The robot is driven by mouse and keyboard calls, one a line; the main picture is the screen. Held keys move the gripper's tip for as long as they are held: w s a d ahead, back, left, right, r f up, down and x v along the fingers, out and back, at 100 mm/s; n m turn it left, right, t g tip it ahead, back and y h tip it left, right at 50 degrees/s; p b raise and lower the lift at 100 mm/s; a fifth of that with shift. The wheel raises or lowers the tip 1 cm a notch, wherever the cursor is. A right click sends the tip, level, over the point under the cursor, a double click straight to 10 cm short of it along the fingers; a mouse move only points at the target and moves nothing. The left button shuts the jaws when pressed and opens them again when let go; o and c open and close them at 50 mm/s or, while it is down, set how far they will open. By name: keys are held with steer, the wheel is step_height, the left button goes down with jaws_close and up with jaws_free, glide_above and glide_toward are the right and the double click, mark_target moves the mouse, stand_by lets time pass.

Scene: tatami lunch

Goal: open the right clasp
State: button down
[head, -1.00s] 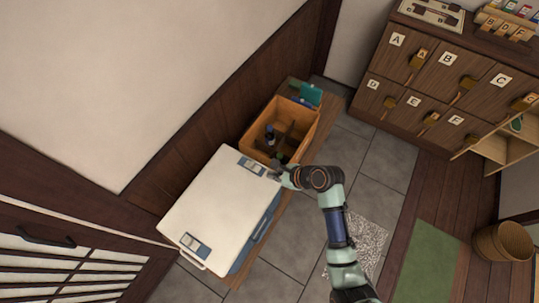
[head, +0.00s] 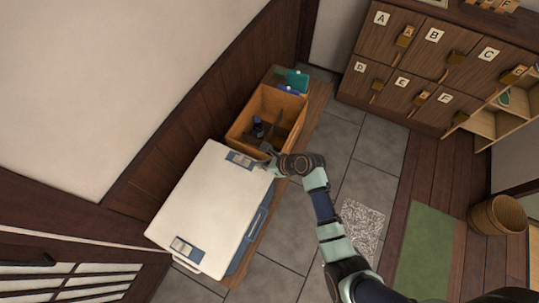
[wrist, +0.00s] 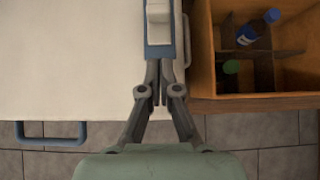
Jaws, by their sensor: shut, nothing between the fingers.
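A cooler box with a white lid (head: 208,205) and blue-grey body stands on a wooden bench. The right clasp (head: 241,160), a pale piece on a blue-grey plate, sits at the lid's end by the wooden crate. The wrist view shows the clasp (wrist: 158,14) at the top centre. The left clasp (head: 186,248) is at the lid's opposite end. My gripper (head: 267,164) is at the lid's corner beside the right clasp. In the wrist view its shut, empty fingertips (wrist: 159,70) lie at the near end of the clasp plate; contact is unclear.
A wooden crate (head: 239,127) with dividers and bottles stands close beside the cooler. A blue side handle (wrist: 50,141) shows on the cooler. The wall is behind the bench; grey floor tiles (head: 343,150) are open in front. Lettered drawers (head: 433,60) stand at the upper right.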

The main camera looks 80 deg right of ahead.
mark_target(241, 158)
steer(key=w, duration=0.1)
steer(key=w+d+f+b, duration=0.1)
steer(key=w, duration=0.3)
steer(key=shift+d+f, duration=0.25)
steer(key=shift+f, duration=0.15)
steer(key=shift+w, duration=0.25)
steer(key=w, duration=0.1)
steer(key=w+d, duration=0.1)
steer(key=shift+w+r, duration=0.15)
steer(key=shift+w, duration=0.25)
steer(key=shift+p, duration=0.3)
